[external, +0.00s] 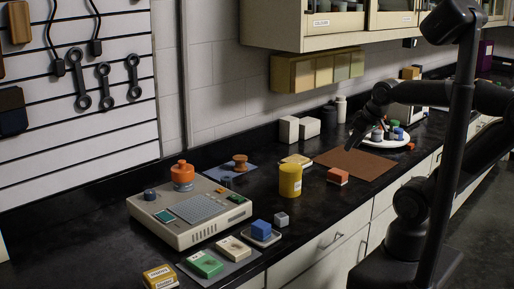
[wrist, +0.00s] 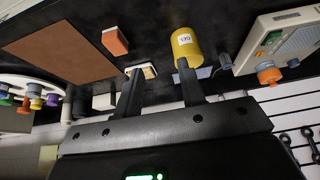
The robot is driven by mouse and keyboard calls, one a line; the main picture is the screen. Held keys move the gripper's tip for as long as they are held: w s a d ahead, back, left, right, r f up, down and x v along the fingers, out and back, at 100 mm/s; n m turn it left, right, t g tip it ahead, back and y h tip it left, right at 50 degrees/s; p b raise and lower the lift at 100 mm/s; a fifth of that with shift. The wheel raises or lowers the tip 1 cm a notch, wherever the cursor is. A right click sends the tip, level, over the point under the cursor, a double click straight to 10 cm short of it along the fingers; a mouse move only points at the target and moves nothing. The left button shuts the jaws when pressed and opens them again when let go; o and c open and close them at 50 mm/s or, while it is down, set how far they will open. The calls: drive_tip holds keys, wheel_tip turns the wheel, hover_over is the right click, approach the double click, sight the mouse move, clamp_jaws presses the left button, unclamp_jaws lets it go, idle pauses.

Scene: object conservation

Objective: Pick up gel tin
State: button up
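A yellow cylindrical tin (external: 290,181) with a white label stands upright near the front of the dark counter. In the wrist view the yellow tin (wrist: 186,47) shows upside down, with a label whose letters are small but look like GEL. My gripper (external: 354,141) is above the counter, to the right of the tin and apart from it. In the wrist view my gripper (wrist: 158,66) has its two fingers spread with a gap between them, and nothing is held. The right finger's tip overlaps the tin's lower edge in that picture.
An orange-red block (external: 338,175) and a brown mat (external: 372,163) lie right of the tin. A pale-yellow box (external: 297,160) sits behind it. A plate (external: 402,142) holds several small items.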

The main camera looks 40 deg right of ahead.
drive_tip(key=shift+o, duration=0.4)
drive_tip(key=o, duration=1.3)
drive_tip(key=shift+w, duration=0.1)
drive_tip(key=n+g, duration=0.4)
drive_tip(key=g, duration=0.2)
hover_over(292, 167)
wheel_tip(292, 167, down, 7)
drive_tip(key=shift+d+f, duration=0.15)
drive_tip(key=shift+f, duration=0.2)
wheel_tip(292, 167, down, 5)
drive_tip(key=shift+f, duration=0.2)
drive_tip(key=shift+a+f, duration=0.2)
drive_tip(key=shift+f, duration=1.15)
drive_tip(key=shift+a+f, duration=0.2)
drive_tip(key=shift+f, duration=1.15)
